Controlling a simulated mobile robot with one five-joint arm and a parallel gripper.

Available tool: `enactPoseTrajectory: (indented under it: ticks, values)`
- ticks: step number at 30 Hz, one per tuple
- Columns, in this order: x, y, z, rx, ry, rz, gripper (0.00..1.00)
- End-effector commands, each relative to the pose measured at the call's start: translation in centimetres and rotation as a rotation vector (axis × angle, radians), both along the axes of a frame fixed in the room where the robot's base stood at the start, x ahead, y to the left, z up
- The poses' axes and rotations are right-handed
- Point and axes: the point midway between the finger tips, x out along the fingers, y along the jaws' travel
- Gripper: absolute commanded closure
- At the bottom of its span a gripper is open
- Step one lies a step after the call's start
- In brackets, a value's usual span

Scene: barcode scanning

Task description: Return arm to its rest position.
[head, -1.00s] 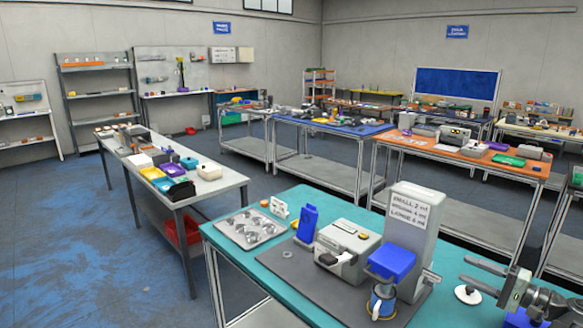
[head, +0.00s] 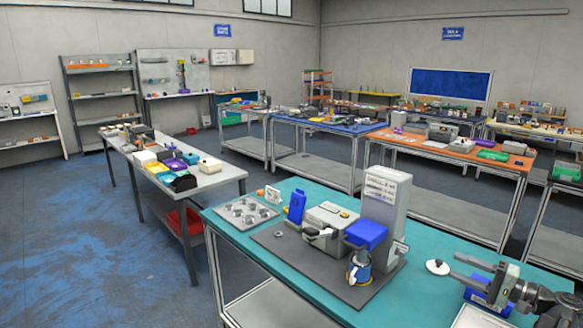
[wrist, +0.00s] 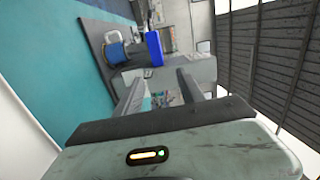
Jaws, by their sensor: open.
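My gripper (head: 452,267) is at the right of the head view, its two grey fingers pointing left over the right end of the teal table (head: 420,290). The fingers are apart, with nothing between them. In the wrist view my gripper (wrist: 158,92) also shows two spread fingers, with the bench machine beyond them. My arm runs off at the lower right edge of the head view, so most of it is hidden.
A white disc (head: 437,267) lies close to the fingertips. A white tray (head: 480,317) is at the bottom edge. Floor (head: 90,250) at left is clear.

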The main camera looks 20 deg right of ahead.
Motion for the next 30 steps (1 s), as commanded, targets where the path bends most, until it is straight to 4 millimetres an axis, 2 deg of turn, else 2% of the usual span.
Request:
enactPoseTrajectory:
  ticks: [8, 14, 17, 20, 21, 23, 24, 26, 27, 30]
  values:
    - [4.9, 5.0, 0.0, -0.001, 0.001, 0.111, 0.54]
    - [9.6, 11.7, -0.1, -0.003, 0.004, 0.237, 0.54]
    - [12.1, 16.6, -0.7, -0.016, 0.027, 0.322, 0.54]
    - [14.6, 23.4, -2.1, -0.051, 0.076, 0.431, 0.54]
    - [15.5, 26.4, -2.9, -0.074, 0.103, 0.479, 0.54]
    - [16.4, 31.2, -4.3, -0.116, 0.15, 0.552, 0.54]
    - [16.8, 34.3, -5.4, -0.151, 0.185, 0.6, 0.54]
    - [16.9, 39.0, -7.2, -0.213, 0.241, 0.672, 0.54]
    - [16.7, 42.1, -8.6, -0.263, 0.281, 0.72, 0.54]
    - [15.4, 49.0, -12.2, -0.414, 0.38, 0.829, 0.54]
